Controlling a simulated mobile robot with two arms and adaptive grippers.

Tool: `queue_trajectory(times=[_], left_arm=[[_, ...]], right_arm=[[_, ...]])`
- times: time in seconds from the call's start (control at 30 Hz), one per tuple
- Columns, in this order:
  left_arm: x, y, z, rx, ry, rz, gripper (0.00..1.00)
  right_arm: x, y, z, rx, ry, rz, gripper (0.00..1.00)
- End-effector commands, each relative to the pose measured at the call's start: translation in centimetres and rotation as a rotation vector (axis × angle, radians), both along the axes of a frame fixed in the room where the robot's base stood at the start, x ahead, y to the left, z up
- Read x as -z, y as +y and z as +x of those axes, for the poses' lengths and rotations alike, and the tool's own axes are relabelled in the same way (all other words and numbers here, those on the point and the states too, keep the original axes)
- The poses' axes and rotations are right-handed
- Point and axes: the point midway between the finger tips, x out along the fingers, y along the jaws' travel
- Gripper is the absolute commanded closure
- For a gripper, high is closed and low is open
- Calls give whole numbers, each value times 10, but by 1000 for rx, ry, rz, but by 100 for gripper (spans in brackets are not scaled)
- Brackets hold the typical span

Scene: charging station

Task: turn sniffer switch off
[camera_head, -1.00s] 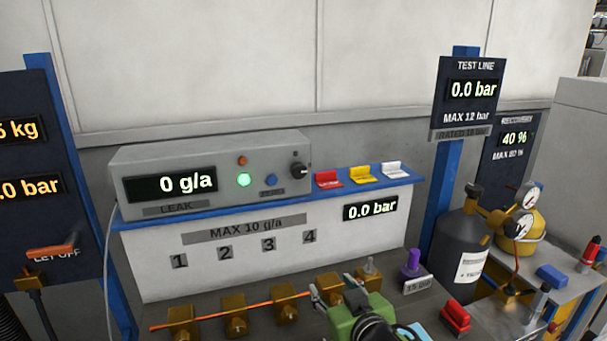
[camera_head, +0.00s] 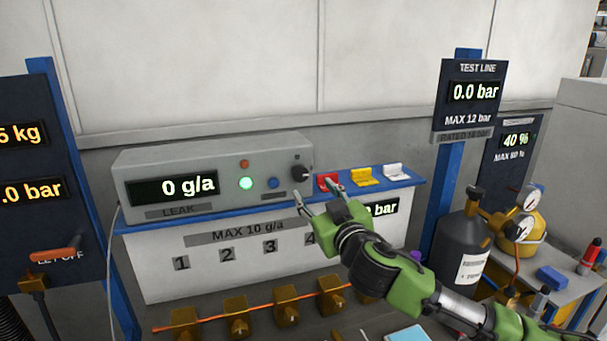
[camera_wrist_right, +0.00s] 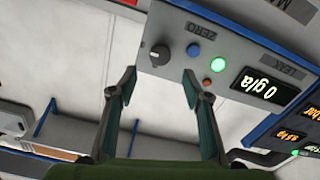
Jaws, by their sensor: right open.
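The grey leak meter box (camera_head: 140,165) stands on the blue shelf and its display reads 0 g/a. A black rotary knob (camera_head: 300,173) sits at the right end of its front, pointer tilted; I take it for the sniffer switch. A green lamp (camera_head: 246,183) glows on the box. My right gripper (camera_head: 313,191) is open and empty, just below and in front of the knob. In the right wrist view the knob (camera_wrist_right: 160,54) shows just beyond the gap between the open fingertips (camera_wrist_right: 159,76), apparently untouched. My left gripper is not in view.
Red (camera_head: 325,180), yellow (camera_head: 362,177) and white (camera_head: 394,171) pieces stand on the shelf to the right. Brass valves (camera_head: 286,304) line the bench below.

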Motion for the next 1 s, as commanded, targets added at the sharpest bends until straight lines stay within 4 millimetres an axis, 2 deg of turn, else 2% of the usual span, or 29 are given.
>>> queue_trajectory(times=[0.2, 0.5, 0.7, 1.0], left_arm=[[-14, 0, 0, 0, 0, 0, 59], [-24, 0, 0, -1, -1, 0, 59], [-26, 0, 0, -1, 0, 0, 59], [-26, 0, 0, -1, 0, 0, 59]], right_arm=[[-3, 11, 33, 1, 0, -2, 55], [-1, 22, 69, 2, -1, -2, 55], [-1, 26, 81, 1, -1, 0, 55], [0, 27, 84, 0, 0, -1, 55]])
